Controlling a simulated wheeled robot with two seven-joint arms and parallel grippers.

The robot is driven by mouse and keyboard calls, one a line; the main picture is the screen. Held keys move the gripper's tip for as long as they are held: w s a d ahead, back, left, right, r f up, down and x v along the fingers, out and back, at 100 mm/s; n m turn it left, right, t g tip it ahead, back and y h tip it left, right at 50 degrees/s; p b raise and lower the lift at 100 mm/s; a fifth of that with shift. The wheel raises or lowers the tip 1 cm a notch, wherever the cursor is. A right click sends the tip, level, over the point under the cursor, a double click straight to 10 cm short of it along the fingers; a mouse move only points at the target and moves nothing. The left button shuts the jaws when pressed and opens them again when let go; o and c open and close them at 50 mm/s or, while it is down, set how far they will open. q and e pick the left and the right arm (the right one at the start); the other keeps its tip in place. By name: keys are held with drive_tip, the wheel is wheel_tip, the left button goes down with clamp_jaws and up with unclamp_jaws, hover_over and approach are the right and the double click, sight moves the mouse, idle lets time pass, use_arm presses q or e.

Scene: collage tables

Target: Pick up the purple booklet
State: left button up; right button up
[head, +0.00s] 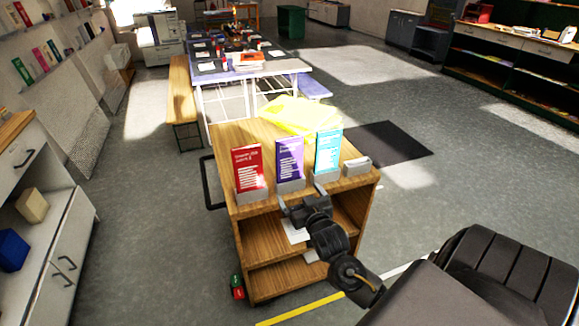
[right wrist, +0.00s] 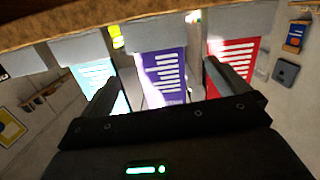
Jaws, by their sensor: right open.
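The purple booklet (head: 290,157) stands upright in a grey holder (head: 291,187) on top of a wooden cart (head: 352,186). It is between a red booklet (head: 247,167) on its left and a cyan booklet (head: 328,150) on its right. My right gripper (head: 300,196) is open and empty at the cart's front edge, just in front of and below the purple booklet. In the right wrist view, which looks upside down, the purple booklet (right wrist: 164,77) appears between the spread fingers (right wrist: 162,78). I cannot tell the exact gap to it. My left gripper is not in view.
A bright yellow tray-like object (head: 300,115) lies behind the booklets. A small grey block (head: 357,166) sits at the cart's right corner. A long table with a bench (head: 183,92) stands behind. Grey cabinets (head: 40,235) line the left; the floor to the right is open.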

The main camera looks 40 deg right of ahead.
drive_tip(key=t, duration=0.1)
approach(291, 161)
drive_tip(key=shift+m, duration=0.3)
drive_tip(key=x, duration=0.5)
drive_tip(key=shift+w+a+p, duration=0.15)
drive_tip(key=shift+w+p, duration=0.2)
drive_tip(key=shift+p, duration=0.05)
drive_tip(key=shift+w+r, duration=0.1)
drive_tip(key=shift+w, duration=0.2)
drive_tip(key=x, duration=0.2)
drive_tip(key=p+x, duration=0.1)
drive_tip(key=shift+w+d+p, duration=0.3)
drive_tip(key=shift+d, duration=0.1)
drive_tip(key=shift+w+d, duration=0.1)
drive_tip(key=shift+w, duration=0.3)
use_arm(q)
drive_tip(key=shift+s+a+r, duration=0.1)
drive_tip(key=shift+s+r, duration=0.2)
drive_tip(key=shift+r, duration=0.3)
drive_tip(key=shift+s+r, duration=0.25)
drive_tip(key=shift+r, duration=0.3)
use_arm(e)
drive_tip(key=shift+s, duration=0.1)
drive_tip(key=c, duration=1.1)
